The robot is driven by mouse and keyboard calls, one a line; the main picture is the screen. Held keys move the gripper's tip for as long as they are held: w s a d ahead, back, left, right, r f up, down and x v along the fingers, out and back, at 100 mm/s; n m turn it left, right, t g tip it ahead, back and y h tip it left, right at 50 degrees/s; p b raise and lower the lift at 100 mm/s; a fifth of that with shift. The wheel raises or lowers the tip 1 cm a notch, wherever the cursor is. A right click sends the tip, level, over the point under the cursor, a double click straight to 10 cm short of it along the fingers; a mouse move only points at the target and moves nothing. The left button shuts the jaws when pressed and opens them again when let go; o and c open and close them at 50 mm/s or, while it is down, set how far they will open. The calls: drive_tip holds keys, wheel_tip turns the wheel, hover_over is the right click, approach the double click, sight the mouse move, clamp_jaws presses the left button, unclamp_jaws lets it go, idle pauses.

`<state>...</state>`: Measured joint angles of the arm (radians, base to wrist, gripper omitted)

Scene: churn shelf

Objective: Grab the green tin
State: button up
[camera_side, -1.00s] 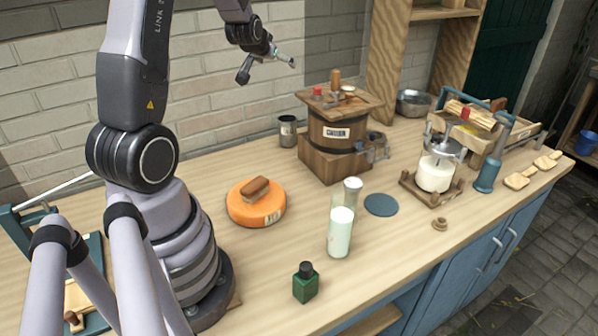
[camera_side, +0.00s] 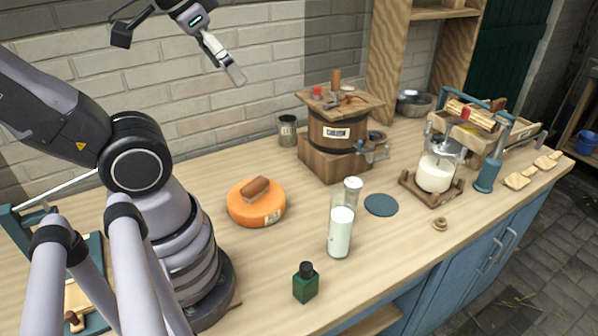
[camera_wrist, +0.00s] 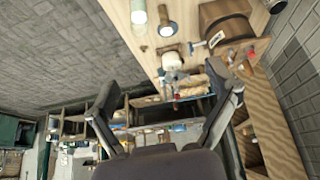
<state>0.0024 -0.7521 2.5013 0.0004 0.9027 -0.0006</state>
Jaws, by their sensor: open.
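The green tin (camera_side: 306,287) is a small dark green square container with a black round cap. It stands upright near the front edge of the bench in the side view, left of the milk bottle. I cannot make it out in the wrist view. My gripper (camera_side: 178,56) is open and empty, with its fingers spread wide. It is high in front of the brick wall, far above and to the left of the tin. Its two fingers also show in the wrist view (camera_wrist: 160,82), with nothing held between them.
A glass milk bottle (camera_side: 340,232) and a metal-capped jar (camera_side: 353,184) stand right of the tin. An orange cheese wheel (camera_side: 243,212) with a brown brush (camera_side: 255,187) lies behind it. A wooden churn (camera_side: 337,137) stands further back. Bare bench surrounds the tin.

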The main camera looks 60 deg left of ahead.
drive_tip(key=shift+c, duration=0.3)
drive_tip(key=c, duration=0.5)
drive_tip(key=shift+o, duration=0.2)
drive_tip(key=shift+w, duration=0.1)
drive_tip(key=n+g+h, duration=1)
drive_tip(key=n+h, duration=0.5)
drive_tip(key=h, duration=0.2)
hover_over(304, 264)
drive_tip(key=v, duration=0.5)
wheel_tip(304, 264, down, 28)
drive_tip(key=f, duration=0.6)
drive_tip(key=shift+d, duration=0.3)
drive_tip(key=shift+f+x, duration=0.15)
drive_tip(key=shift+x, duration=1.1)
drive_tip(key=shift+f+x, duration=0.1)
drive_tip(key=shift+x, duration=1.15)
